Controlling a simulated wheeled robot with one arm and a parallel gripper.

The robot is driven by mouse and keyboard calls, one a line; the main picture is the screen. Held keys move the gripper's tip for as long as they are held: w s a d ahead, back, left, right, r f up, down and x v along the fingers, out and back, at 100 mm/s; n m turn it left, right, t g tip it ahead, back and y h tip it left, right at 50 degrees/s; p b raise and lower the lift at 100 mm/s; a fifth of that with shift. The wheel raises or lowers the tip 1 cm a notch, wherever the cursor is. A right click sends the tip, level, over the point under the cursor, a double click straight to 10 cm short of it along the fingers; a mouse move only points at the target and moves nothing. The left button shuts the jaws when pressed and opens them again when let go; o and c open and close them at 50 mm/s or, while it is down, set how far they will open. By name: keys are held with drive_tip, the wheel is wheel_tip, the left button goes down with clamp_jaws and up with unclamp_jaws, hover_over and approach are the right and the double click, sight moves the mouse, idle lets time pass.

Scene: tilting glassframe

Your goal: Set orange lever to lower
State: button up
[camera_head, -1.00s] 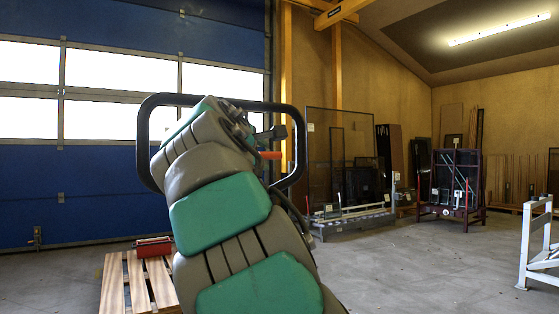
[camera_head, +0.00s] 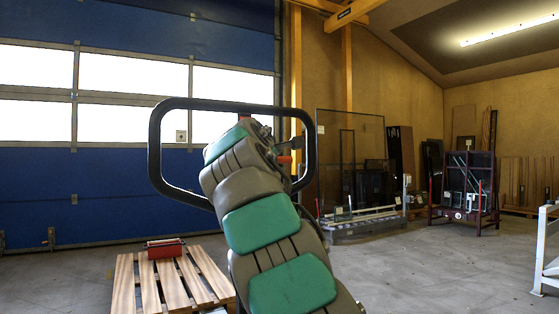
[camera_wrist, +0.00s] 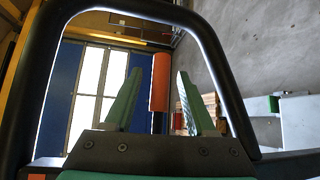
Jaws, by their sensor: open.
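The orange lever (camera_wrist: 159,82) stands upright in the wrist view, an orange grip on a dark shaft. It appears between the two green fingers of my gripper (camera_wrist: 160,72), with gaps on both sides. My gripper is open; I cannot tell how deep the lever sits between the fingers. In the head view only a small orange piece of the lever (camera_head: 285,159) shows beside my arm, which hides most of my gripper and the lever's mount.
A black tubular loop (camera_head: 155,150) surrounds the lever area and frames the wrist view (camera_wrist: 225,85). A wooden pallet (camera_head: 150,287) with a red box (camera_head: 165,248) lies on the floor. Glass racks (camera_head: 350,165) stand behind; a white frame (camera_head: 541,250) is at the right edge.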

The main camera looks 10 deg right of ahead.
clamp_jaws()
idle(0.5)
idle(1.0)
